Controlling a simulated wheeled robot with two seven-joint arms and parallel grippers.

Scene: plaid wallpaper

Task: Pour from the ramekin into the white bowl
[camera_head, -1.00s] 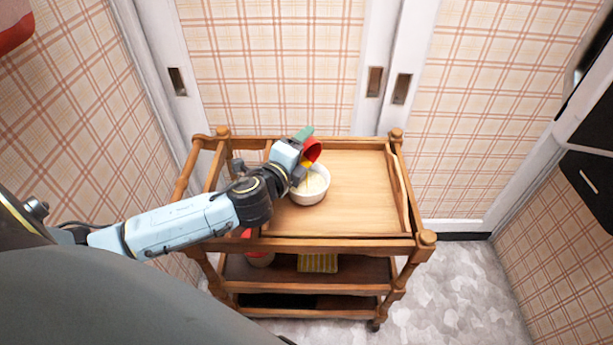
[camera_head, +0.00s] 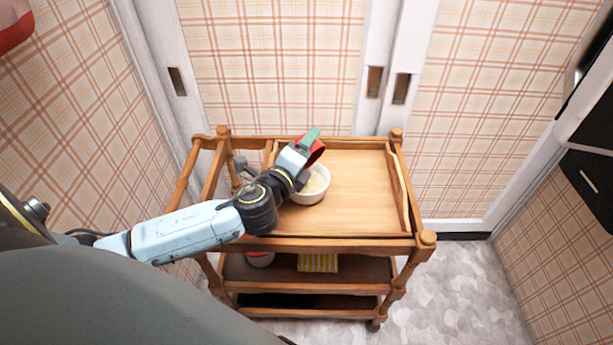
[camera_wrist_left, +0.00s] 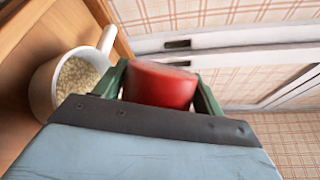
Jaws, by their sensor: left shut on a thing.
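The white bowl (camera_head: 312,190) stands upright on the trolley's top tray, with pale grainy contents in it. It also shows at the left of the left wrist view (camera_wrist_left: 42,92), with its contents visible. My left gripper (camera_head: 309,147) is shut on the red ramekin (camera_head: 317,152) and holds it above the bowl's far rim. In the left wrist view the ramekin (camera_wrist_left: 160,85) sits between the two green fingers. Its inside is hidden in both views, and I see no stream falling. My right gripper is not in view.
The wooden trolley (camera_head: 345,243) has raised rails around its top. The right part of its top tray (camera_head: 366,190) is clear. A yellow striped cloth (camera_head: 317,263) and a white-and-red item (camera_head: 260,259) lie on the shelf below. White-framed plaid panels stand close behind.

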